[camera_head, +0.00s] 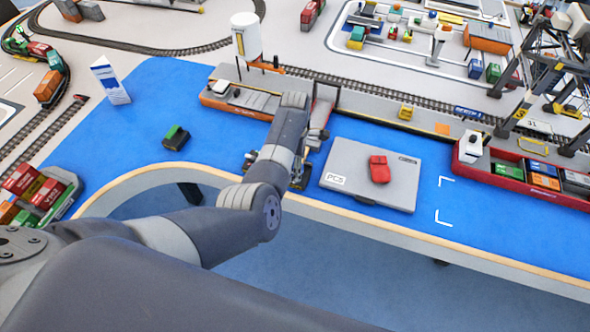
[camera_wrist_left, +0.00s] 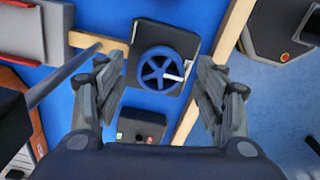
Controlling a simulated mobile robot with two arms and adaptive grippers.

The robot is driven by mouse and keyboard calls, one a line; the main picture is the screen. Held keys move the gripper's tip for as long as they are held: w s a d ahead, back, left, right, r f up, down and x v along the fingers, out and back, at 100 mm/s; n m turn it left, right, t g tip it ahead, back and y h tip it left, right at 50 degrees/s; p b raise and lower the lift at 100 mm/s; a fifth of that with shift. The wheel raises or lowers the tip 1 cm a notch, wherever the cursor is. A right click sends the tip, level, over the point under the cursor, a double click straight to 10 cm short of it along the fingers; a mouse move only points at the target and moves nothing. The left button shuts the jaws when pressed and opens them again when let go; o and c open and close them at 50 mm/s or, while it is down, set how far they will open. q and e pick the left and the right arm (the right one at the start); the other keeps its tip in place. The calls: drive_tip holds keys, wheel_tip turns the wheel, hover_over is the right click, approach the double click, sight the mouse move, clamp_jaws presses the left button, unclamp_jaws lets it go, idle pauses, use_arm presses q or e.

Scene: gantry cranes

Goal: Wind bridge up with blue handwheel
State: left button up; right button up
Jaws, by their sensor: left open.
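The blue handwheel (camera_wrist_left: 166,71) has several spokes and a small light handle on its right part. It sits on a dark box (camera_wrist_left: 146,36) in the left wrist view. My left gripper (camera_wrist_left: 159,78) is open, with one finger on each side of the wheel and no visible contact. In the head view my left forearm (camera_head: 287,140) hides the handwheel and most of the gripper. A red and grey upright piece (camera_head: 322,105) stands just beyond the forearm; I cannot tell whether it is the bridge. My right gripper is not in view.
A dark control box (camera_wrist_left: 141,126) with small buttons lies near the wheel. A grey case (camera_head: 343,160) carrying a red car (camera_head: 379,169) lies to the right. An orange-hulled barge (camera_head: 232,106) and a red container ship (camera_head: 470,172) line the quay.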

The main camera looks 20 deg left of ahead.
use_arm(q)
drive_tip(key=shift+f, duration=0.4)
drive_tip(key=c, duration=1.1)
drive_tip(key=shift+o, duration=0.2)
